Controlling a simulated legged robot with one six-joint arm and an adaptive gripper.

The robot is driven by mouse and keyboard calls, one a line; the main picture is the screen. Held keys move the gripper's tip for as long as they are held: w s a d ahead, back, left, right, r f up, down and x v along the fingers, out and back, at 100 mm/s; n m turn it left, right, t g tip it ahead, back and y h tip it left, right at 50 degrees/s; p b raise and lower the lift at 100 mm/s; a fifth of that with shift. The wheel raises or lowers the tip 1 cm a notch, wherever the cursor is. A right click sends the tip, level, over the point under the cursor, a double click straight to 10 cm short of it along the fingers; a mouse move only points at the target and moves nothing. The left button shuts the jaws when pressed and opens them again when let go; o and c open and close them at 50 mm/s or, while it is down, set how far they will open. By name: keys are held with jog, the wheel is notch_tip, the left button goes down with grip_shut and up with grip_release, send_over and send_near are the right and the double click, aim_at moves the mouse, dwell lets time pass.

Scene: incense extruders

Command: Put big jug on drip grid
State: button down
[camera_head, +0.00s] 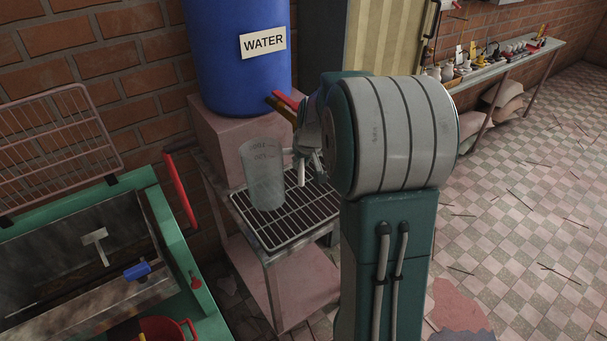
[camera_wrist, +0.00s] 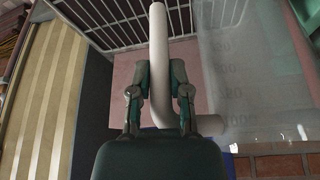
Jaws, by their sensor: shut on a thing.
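The big jug (camera_head: 264,178) is a clear, upright measuring jug with printed marks, directly over the drip grid (camera_head: 310,217). I cannot tell whether its base touches the bars. My gripper (camera_head: 301,163) is at the jug's right side, partly hidden behind my arm. In the wrist view my gripper (camera_wrist: 159,80) is shut with its two fingers on either side of the jug's pale handle (camera_wrist: 158,40).
A blue water barrel (camera_head: 235,60) with a tap (camera_head: 283,105) stands on a pink block (camera_head: 215,130) behind the grid. A green-framed trough (camera_head: 150,200) is at left. A shelf of small items (camera_head: 500,60) runs along the back right. The tiled floor (camera_head: 530,210) at right is open.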

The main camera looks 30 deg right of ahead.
notch_tip(320, 180, down, 7)
jog(key=w+d, duration=0.2)
jog(key=shift+d, duration=0.25)
jog(key=c, duration=0.7)
grip_release()
jog(key=shift+o, duration=0.6)
jog(key=shift+a, duration=0.1)
jog(key=a+v, duration=0.1)
jog(key=v, duration=1.1)
jog(key=s+a+r, duration=0.5)
jog(key=a, duration=0.2)
jog(key=s+a+r+n+t, duration=0.1)
jog(key=s+a+n, duration=0.1)
jog(key=s+a, duration=1.2)
jog(key=s, duration=0.4)
jog(key=shift+a+r+y, duration=0.2)
jog(key=shift+r+y, duration=0.05)
jog(key=shift+y, duration=0.05)
